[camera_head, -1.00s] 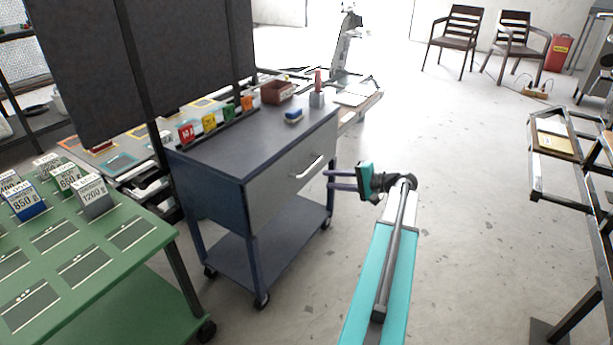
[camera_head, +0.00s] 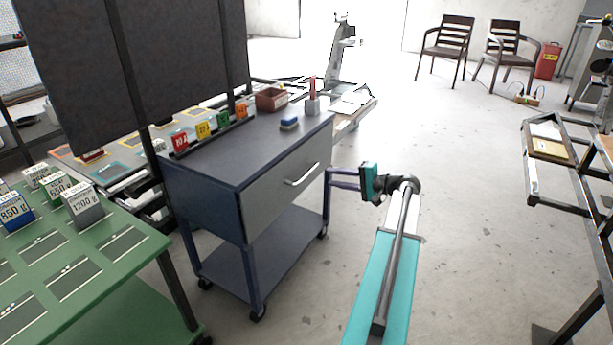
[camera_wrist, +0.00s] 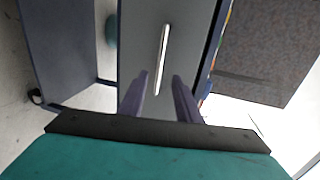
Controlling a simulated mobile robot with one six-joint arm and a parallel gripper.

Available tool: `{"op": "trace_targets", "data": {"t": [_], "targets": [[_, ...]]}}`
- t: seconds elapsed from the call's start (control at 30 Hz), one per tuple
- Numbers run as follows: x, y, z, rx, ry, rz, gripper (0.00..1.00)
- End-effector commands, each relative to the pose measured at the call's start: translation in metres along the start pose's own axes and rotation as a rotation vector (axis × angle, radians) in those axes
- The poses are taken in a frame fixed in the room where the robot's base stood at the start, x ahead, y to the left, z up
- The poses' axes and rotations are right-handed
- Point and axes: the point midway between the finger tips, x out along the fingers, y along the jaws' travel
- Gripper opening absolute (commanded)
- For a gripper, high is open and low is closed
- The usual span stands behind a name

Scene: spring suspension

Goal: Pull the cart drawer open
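The dark blue-grey cart (camera_head: 215,195) stands on castors left of my arm in the head view. Its grey drawer front (camera_head: 270,200) looks flush with the cart body and carries a light bar handle (camera_head: 302,176). My gripper (camera_head: 329,179) is open beside the drawer front, a little right of the handle. In the wrist view, the handle (camera_wrist: 163,50) lies ahead, and its lower end is between the two open fingers (camera_wrist: 160,80). The drawer front (camera_wrist: 140,50) fills the middle. I see no finger touching the handle.
A green table (camera_head: 90,270) stands at left, and a metal-frame table (camera_head: 560,165) at right. The floor (camera_head: 455,180) right of my arm is clear.

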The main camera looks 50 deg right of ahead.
Motion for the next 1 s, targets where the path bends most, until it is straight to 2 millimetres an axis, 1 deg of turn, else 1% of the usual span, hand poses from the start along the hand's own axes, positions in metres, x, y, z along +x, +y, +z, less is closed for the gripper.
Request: {"op": "trace_targets", "data": {"t": [0.03, 0.5, 0.7, 0.83, 1.0], "targets": [[0.008, 0.001, 0.000, -0.001, -0.002, 0.000, 0.30], [0.076, 0.001, 0.000, -0.001, -0.003, 0.000, 0.30], [0.102, 0.001, 0.000, -0.001, -0.003, 0.000, 0.30], [0.112, 0.001, 0.001, -0.001, -0.003, 0.000, 0.30], [0.118, 0.000, 0.001, -0.001, -0.002, 0.000, 0.30]]}}
